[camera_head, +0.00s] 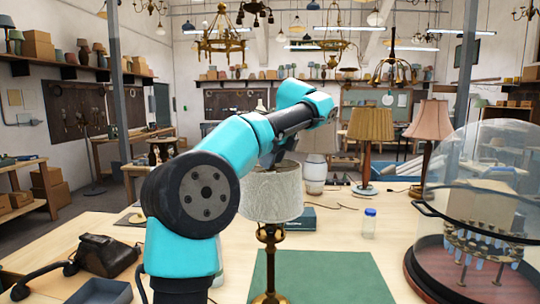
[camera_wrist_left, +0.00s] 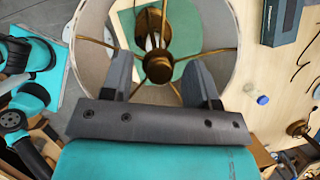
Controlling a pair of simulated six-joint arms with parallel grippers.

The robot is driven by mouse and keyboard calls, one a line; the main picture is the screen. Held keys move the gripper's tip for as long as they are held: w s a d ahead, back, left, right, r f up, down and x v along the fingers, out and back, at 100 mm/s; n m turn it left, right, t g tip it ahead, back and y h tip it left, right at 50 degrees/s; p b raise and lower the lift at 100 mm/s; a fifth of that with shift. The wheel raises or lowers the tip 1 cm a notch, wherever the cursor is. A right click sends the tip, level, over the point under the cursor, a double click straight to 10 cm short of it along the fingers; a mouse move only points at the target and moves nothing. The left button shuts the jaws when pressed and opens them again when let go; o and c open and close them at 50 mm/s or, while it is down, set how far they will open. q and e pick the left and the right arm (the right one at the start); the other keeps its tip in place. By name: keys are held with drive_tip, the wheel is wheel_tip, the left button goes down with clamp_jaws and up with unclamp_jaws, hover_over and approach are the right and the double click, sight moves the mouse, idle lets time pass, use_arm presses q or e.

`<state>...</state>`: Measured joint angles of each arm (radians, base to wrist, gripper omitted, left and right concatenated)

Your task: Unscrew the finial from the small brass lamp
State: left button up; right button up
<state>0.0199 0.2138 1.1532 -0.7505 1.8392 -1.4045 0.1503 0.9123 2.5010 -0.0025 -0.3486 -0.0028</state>
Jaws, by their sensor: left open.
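The small brass lamp (camera_head: 270,235) stands upright on a green mat (camera_head: 330,280) and wears a pale patterned shade (camera_head: 270,197). In the left wrist view I look down into the open top of the shade (camera_wrist_left: 222,20). Brass spokes meet at a round brass finial (camera_wrist_left: 158,68) in the middle. My left gripper (camera_wrist_left: 160,72) is open above the shade, with one dark finger on each side of the finial. A gap shows between each finger and the finial. In the head view my left arm partly hides the gripper and the finial. My right gripper is not in view.
A glass dome (camera_head: 480,200) stands at the right. Two shaded lamps (camera_head: 371,125) (camera_head: 430,120) stand behind. A small blue-capped jar (camera_head: 369,222) and a dark teal box (camera_head: 302,219) are near the mat. A black telephone (camera_head: 105,254) lies at the left.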

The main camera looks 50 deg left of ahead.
use_arm(q)
drive_tip(key=c, duration=0.9)
drive_tip(key=o, duration=0.9)
drive_tip(key=m+t, duration=0.1)
drive_tip(key=m, duration=0.3)
drive_tip(key=shift+s+t, duration=0.15)
drive_tip(key=shift+t, duration=0.25)
drive_tip(key=m+t, duration=0.1)
drive_tip(key=m, duration=0.3)
drive_tip(key=shift+t, duration=0.3)
